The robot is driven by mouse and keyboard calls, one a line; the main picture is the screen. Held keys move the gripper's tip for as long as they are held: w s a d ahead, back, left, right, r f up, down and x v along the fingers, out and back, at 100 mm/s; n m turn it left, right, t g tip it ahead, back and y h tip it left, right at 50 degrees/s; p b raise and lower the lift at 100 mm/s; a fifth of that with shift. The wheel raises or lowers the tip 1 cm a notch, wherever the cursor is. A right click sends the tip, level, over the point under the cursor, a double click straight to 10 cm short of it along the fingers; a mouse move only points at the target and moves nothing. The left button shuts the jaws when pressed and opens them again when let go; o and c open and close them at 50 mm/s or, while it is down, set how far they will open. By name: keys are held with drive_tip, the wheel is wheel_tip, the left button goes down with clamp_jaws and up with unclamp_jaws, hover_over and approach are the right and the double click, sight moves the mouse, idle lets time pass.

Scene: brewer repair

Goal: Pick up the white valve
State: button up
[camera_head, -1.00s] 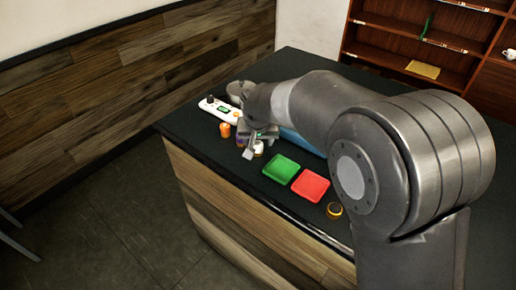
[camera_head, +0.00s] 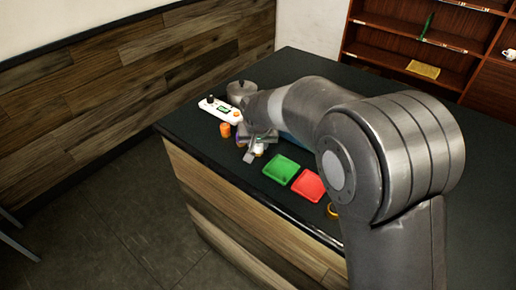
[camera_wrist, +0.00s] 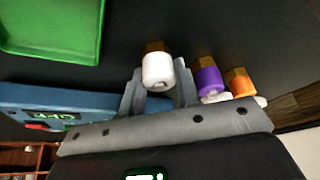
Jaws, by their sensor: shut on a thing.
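The white valve (camera_wrist: 157,70), a white cylinder with a brass-coloured end, sits between the two fingers of my gripper (camera_wrist: 158,85) in the wrist view. My gripper is shut on it. In the head view my gripper (camera_head: 254,150) is over the counter, left of the green tray, with a bit of the white valve (camera_head: 259,149) showing at the fingers. I cannot tell whether the valve is clear of the counter.
A purple valve (camera_wrist: 208,78) and an orange valve (camera_wrist: 239,82) stand close beside my gripper. A green tray (camera_head: 281,168) and a red tray (camera_head: 308,185) lie to the right.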

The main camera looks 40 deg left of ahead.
drive_tip(key=shift+c, duration=1)
drive_tip(key=shift+r, duration=0.15)
